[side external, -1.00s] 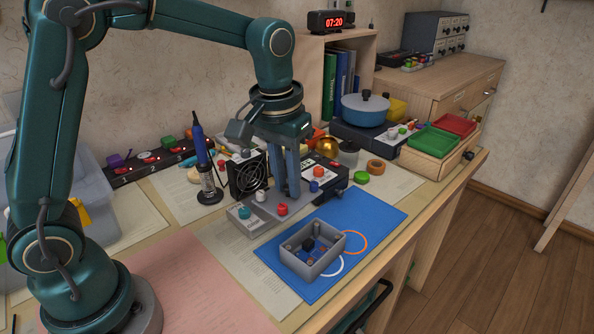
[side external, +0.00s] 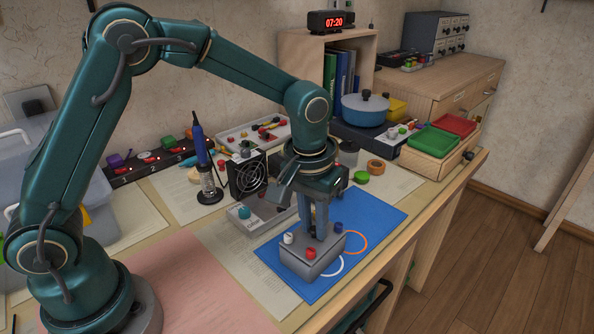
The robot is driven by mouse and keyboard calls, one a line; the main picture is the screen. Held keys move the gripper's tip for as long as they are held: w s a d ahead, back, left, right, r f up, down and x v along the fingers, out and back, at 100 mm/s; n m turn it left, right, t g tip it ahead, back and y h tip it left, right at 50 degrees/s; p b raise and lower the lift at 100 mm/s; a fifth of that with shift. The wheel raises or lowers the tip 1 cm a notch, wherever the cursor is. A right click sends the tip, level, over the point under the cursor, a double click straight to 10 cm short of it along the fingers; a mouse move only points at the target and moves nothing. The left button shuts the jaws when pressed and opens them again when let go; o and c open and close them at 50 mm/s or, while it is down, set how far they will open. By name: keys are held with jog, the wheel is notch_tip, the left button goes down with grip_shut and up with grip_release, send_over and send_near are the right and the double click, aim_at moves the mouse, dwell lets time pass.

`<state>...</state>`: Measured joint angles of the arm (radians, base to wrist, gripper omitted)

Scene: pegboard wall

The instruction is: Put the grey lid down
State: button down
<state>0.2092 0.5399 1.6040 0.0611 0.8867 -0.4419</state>
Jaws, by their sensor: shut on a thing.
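The grey lid (side external: 325,256) carries a white, a red and a blue knob. My gripper (side external: 320,234) points straight down and is shut on the lid between the knobs.
An orange ring (side external: 355,242) and a white ring (side external: 334,266) lie flat beside the box.

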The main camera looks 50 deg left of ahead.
aim_at(314, 228)
jog(key=shift+f, duration=0.15)
jog(key=c, duration=0.8)
grip_release()
jog(key=shift+o, duration=0.2)
jog(key=r, duration=0.4)
jog(key=shift+s+r, duration=0.25)
jog(key=shift+r, duration=0.05)
jog(key=s+a+r+m+t, duration=0.1)
jog(key=s+a+r+t, duration=0.1)
jog(key=s, duration=0.5)
jog(key=s+a+r+m+t, duration=0.1)
jog(key=s+a+r+t, duration=0.1)
jog(key=s, duration=0.6)
notch_tip(314, 228, up, 2)
jog(key=shift+a, duration=0.9)
jog(key=shift+o, duration=0.4)
jog(key=shift+s+f, duration=0.2)
jog(key=shift+s, duration=0.25)
